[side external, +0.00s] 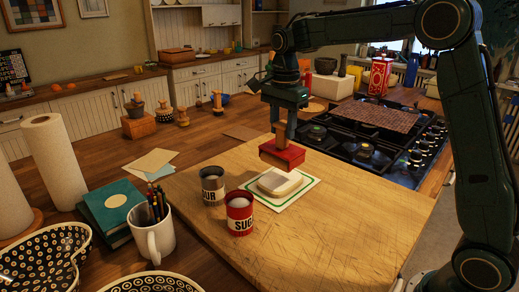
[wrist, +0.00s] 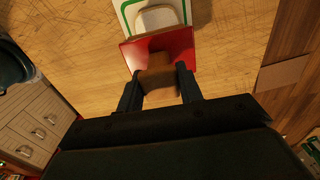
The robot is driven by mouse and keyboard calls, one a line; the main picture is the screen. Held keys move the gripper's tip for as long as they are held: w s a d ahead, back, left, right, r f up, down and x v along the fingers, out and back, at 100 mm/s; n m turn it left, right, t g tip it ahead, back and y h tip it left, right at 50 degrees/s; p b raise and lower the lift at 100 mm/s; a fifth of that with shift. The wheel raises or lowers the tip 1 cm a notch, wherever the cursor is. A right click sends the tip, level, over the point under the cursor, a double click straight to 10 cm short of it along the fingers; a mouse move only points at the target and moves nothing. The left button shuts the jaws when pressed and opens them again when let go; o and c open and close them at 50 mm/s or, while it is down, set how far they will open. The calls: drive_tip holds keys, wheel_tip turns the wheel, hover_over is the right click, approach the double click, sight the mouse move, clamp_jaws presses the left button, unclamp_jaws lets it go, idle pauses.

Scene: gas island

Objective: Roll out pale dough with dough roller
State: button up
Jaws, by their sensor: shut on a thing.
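The pale dough (side external: 281,182) is a thick rounded slab on a white mat with a green border (side external: 299,194), on the wooden board. My gripper (side external: 284,128) is shut on the brown wooden handle of a red block-shaped tool (side external: 283,157); I see no cylinder-shaped roller in its grip. The tool is held upright above the far edge of the dough, apparently clear of it. In the wrist view, the red tool (wrist: 182,46) covers part of the dough (wrist: 157,17), and the handle sits between both fingers (wrist: 159,88).
A grey can (side external: 212,186) and a red sugar can (side external: 240,213) stand left of the mat. A white mug of pencils (side external: 152,238) is at the front left. The black gas hob (side external: 365,150) lies behind right. The board's right side is clear.

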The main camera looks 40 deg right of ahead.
sight(282, 145)
drive_tip(key=shift+f, duration=1.65)
drive_tip(key=shift+f, duration=1.05)
idle(1.1)
